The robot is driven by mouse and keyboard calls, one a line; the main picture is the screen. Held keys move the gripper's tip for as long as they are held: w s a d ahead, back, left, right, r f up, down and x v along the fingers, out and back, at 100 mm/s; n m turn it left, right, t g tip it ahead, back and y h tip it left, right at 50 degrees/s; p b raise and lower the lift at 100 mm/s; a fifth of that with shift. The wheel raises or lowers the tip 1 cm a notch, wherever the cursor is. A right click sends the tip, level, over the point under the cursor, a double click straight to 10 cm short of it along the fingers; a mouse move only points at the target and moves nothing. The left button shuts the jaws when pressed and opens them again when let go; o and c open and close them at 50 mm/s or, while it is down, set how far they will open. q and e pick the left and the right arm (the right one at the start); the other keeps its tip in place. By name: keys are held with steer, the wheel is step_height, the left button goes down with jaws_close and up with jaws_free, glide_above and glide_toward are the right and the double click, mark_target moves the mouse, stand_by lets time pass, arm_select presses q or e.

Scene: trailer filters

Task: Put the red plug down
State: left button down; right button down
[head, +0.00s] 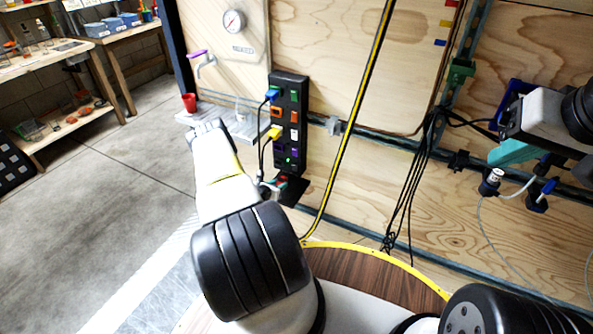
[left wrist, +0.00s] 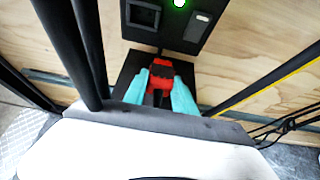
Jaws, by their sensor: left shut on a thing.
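My left gripper (head: 275,184) is low beside the wall, below the black socket strip (head: 291,85). In the left wrist view its teal fingers (left wrist: 159,92) are shut on the red plug (left wrist: 160,69), one finger on each side. The plug is over a black plate (left wrist: 135,65) under the strip (left wrist: 171,35); I cannot tell whether it touches the plate. The black plate also shows in the head view (head: 294,192). My right gripper (head: 512,151) is at the far right with a teal finger showing; its opening is not clear.
A blue plug (head: 272,95) and a yellow plug (head: 275,132) sit at the strip's left side with black cables. A black cable bundle (head: 412,180) hangs to the right. A yellow-black strip (head: 358,110) runs down the wall.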

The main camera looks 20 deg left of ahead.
arm_select(q)
steer(key=shift+s+d+f, duration=0.1)
steer(key=shift+d+f, duration=0.05)
steer(key=shift+f, duration=1.55)
steer(key=shift+f, duration=0.5)
steer(key=shift+f, duration=0.1)
